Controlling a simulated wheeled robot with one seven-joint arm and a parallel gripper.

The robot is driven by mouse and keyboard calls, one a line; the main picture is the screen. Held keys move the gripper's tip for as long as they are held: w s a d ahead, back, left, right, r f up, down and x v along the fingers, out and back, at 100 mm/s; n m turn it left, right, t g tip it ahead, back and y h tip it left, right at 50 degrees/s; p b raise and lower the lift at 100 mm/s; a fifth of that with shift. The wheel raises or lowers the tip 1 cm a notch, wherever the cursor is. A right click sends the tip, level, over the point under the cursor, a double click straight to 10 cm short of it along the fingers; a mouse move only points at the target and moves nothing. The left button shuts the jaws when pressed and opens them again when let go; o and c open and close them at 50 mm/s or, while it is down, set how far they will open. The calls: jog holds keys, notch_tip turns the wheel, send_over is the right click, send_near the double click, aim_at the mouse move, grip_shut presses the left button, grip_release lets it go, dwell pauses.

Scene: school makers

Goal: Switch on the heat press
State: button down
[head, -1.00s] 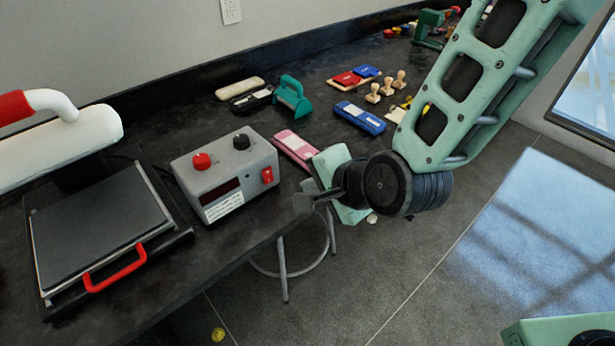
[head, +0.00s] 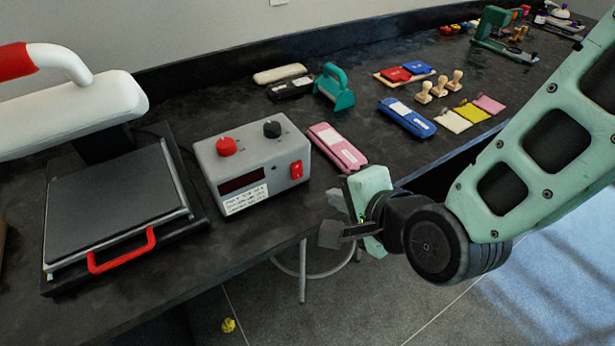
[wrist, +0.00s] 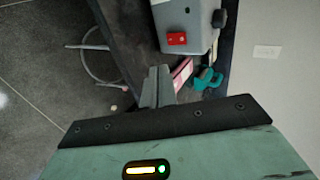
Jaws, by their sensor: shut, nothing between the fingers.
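The heat press (head: 120,205) stands on the left of the dark bench, with a white upper arm, a flat grey plate and a red front handle. Beside it is its grey control box (head: 250,160), with a red knob (head: 226,146), a black knob (head: 272,129), a dark display and a red rocker switch (head: 296,170) on its right side. The switch also shows in the wrist view (wrist: 177,39). My gripper (head: 335,228) is shut and empty, off the bench's front edge, right of and lower than the switch and apart from it. I cannot tell the switch's position.
A pink case (head: 337,147) lies right of the box, close to my gripper. Behind are a teal tool (head: 334,88), a blue case (head: 407,117) and wooden stamps (head: 439,88). A stool (head: 303,262) stands under the bench edge.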

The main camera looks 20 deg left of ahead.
aim_at(298, 170)
jog(key=x, duration=0.7)
jog(key=shift+a, duration=0.1)
jog(key=shift+w+a+f+p, duration=0.2)
jog(key=shift+w+a+p, duration=0.1)
jog(key=shift+w+a, duration=0.45)
jog(key=shift+w+a+f+p, duration=0.2)
jog(key=shift+w+a+p, duration=0.1)
jog(key=shift+w+a, duration=0.45)
jog(key=shift+s, duration=0.1)
jog(key=shift+a+f+b, duration=0.15)
jog(key=shift+f+b, duration=0.2)
jog(key=shift+b, duration=0.65)
jog(key=shift+r+p, duration=0.35)
jog(key=shift+r, duration=0.1)
jog(key=shift+r+p, duration=0.5)
jog(key=shift+r, duration=0.25)
